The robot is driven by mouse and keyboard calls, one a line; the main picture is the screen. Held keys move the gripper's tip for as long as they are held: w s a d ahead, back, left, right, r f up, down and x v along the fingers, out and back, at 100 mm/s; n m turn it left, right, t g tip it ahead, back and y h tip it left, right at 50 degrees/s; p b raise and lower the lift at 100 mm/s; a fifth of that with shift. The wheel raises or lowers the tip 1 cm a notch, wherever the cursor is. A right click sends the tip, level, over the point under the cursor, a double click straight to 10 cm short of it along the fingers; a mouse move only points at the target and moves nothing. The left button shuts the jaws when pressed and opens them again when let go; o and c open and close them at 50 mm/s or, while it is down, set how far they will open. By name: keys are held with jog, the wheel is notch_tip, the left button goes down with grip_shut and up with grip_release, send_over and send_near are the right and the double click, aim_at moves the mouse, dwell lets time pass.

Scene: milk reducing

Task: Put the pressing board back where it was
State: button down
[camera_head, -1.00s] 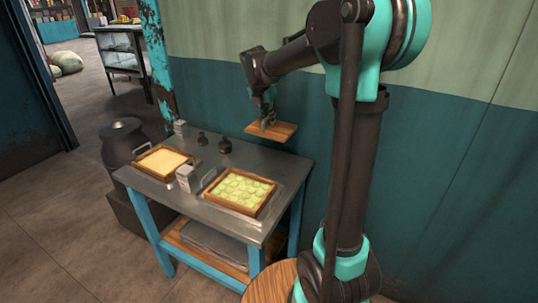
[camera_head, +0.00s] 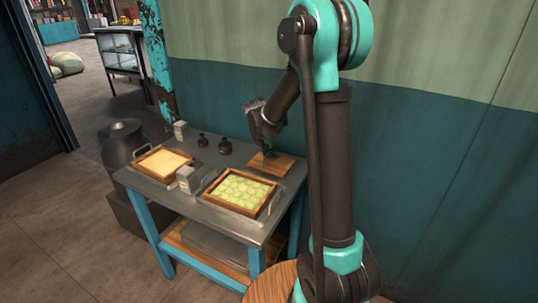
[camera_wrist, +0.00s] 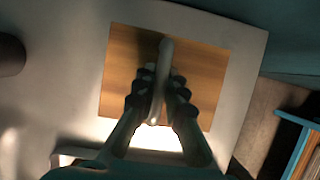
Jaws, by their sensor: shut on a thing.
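The pressing board (camera_head: 285,166) is a flat wooden rectangle at the back right corner of the metal table (camera_head: 222,144). It lies level on or just above the tabletop; I cannot tell if it touches. In the wrist view the board (camera_wrist: 205,75) fills the middle, with a pale bar-shaped handle along its centre. My gripper (camera_head: 269,153) is over the board. In the wrist view my gripper (camera_wrist: 158,100) has its two dark fingers shut on both sides of that handle.
A wooden tray of pale green rounds (camera_head: 240,190) stands just in front of the board. A tray of yellowish content (camera_head: 162,162) is to the left. A wall is close behind.

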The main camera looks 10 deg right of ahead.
jog(key=c, duration=1.6)
grip_release()
jog(key=shift+r, duration=0.1)
jog(key=v, duration=1.1)
jog(key=shift+s+a+r, duration=0.15)
jog(key=shift+a+r, duration=0.05)
jog(key=shift+r, duration=0.15)
